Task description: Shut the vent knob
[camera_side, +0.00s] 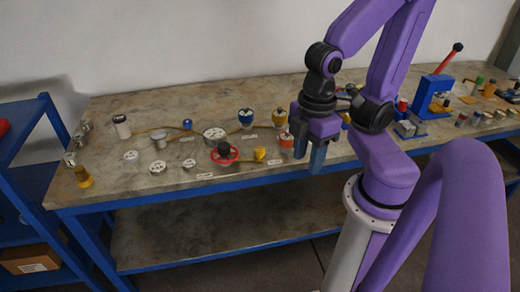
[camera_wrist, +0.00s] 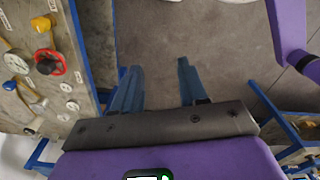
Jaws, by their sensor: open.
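My gripper (camera_side: 317,158) hangs pointing down at the bench's front edge, right of the fittings. In the wrist view its two blue fingers (camera_wrist: 160,66) are apart with only grey floor between them. Several knobs stand on the bench; the label tags are too small to read, so I cannot tell which is the vent knob. A red handwheel (camera_side: 224,153) with a dark hub lies left of my gripper; it also shows in the wrist view (camera_wrist: 57,70). A yellow knob (camera_side: 260,154) stands beside it, also in the wrist view (camera_wrist: 41,23). An orange-and-white fitting (camera_side: 286,140) is closest to my gripper.
Blue-topped (camera_side: 245,117) and yellow-topped (camera_side: 279,116) fittings stand behind. White flanged discs (camera_side: 158,167) and a larger round flanged lid (camera_side: 214,133) lie on the bench (camera_side: 120,187). A blue lever press (camera_side: 430,95) with a red handle stands at right. A blue shelf (camera_side: 30,185) is at left.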

